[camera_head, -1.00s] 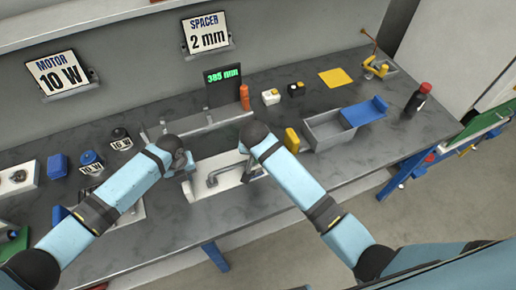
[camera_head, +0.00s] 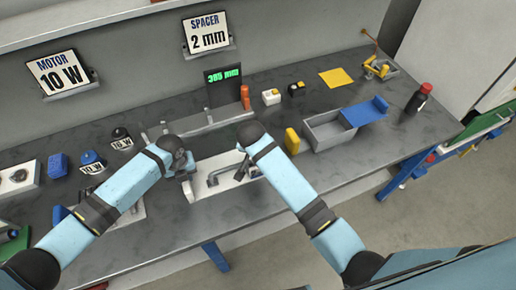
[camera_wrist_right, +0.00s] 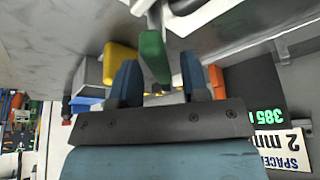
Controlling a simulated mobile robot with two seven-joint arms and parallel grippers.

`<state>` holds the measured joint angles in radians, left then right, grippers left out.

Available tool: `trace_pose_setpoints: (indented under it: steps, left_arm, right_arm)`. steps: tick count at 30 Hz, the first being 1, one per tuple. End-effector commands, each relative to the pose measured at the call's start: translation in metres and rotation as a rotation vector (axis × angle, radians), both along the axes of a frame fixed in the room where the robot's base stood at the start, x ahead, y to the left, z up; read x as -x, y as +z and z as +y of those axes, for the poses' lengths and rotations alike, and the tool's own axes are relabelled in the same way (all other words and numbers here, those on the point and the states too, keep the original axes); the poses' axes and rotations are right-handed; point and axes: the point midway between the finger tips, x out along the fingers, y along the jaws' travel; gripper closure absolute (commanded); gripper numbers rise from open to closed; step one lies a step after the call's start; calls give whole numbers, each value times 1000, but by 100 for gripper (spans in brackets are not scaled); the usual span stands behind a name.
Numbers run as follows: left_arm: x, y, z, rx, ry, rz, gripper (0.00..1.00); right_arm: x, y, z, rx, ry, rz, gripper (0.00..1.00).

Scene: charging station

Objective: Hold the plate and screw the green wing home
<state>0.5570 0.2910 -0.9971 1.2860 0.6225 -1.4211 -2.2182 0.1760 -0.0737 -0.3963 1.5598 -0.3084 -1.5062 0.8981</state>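The green wing (camera_wrist_right: 153,50) shows in the right wrist view between the two blue fingers of my right gripper (camera_wrist_right: 159,62). The fingers stand apart, with a visible gap on the right side of the wing. In the head view my right arm hides the wing. A pale plate (camera_head: 228,186) with a grey bent handle lies in front of the grey bench fixture in the head view. My left gripper (camera_head: 184,167) is at the plate's left end; its fingers are too small and covered to tell whether they grip it.
A yellow block (camera_head: 292,141) and a grey bin (camera_head: 325,135) with a blue lid stand right of my right arm. An orange bottle (camera_head: 245,97) and a display reading 385 mm (camera_head: 224,88) stand behind. Motors (camera_head: 90,160) sit at left. The front right bench is clear.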

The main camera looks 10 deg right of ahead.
Motion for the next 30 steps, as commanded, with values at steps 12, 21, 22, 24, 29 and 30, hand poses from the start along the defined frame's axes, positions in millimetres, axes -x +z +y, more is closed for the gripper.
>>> trace_pose_setpoints:
  steps: [12,21,22,24,29,30]
  left_arm:
    - [0,0,0,1,0,0,100]
    - [0,0,0,1,0,0,100]
    - [0,0,0,1,0,-1,100]
    - [0,0,0,1,0,-1,100]
    - [0,0,0,1,0,-1,100]
    - [0,0,0,1,0,-1,100]
  right_arm:
    - [0,0,-2,3,43,-2,55]
    - [-1,0,-5,7,400,-2,55]
    - [-1,0,-5,7,447,-2,55]
    - [-1,0,-5,7,560,-1,55]
    - [-1,1,-6,7,842,0,55]
    - [-1,0,-6,7,908,0,55]
